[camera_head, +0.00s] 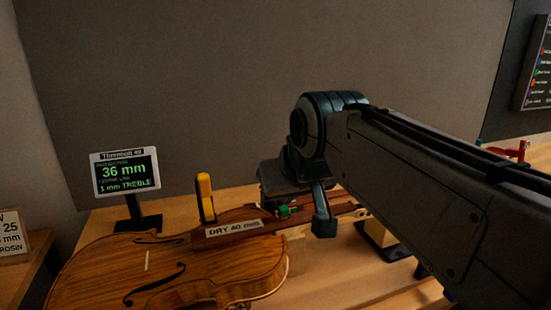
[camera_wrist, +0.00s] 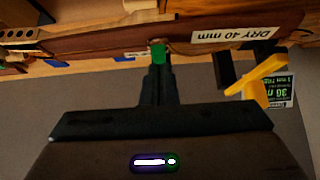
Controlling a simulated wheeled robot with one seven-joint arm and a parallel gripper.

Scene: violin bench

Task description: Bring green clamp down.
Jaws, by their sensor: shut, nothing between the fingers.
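The green clamp (camera_head: 284,211) is a small green piece at the dark reddish-brown neck strip (camera_head: 214,237) of the violin, right of the strip's white "DRY 40" label. In the wrist view the green clamp (camera_wrist: 158,54) is just beyond the tips of my gripper (camera_wrist: 159,68). The fingers are together with nothing between them, pointing at the clamp; I cannot tell whether they touch it. In the head view my wrist covers the area above and behind the clamp. Most of the clamp's body is hidden.
The violin body (camera_head: 185,275) lies on the wooden bench. A yellow clamp (camera_head: 206,197) stands upright on the strip, left of the green one. A display (camera_head: 127,175) reading 36 mm stands behind at left. A red item (camera_head: 515,151) is at far right. Bench space right of the violin is partly clear.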

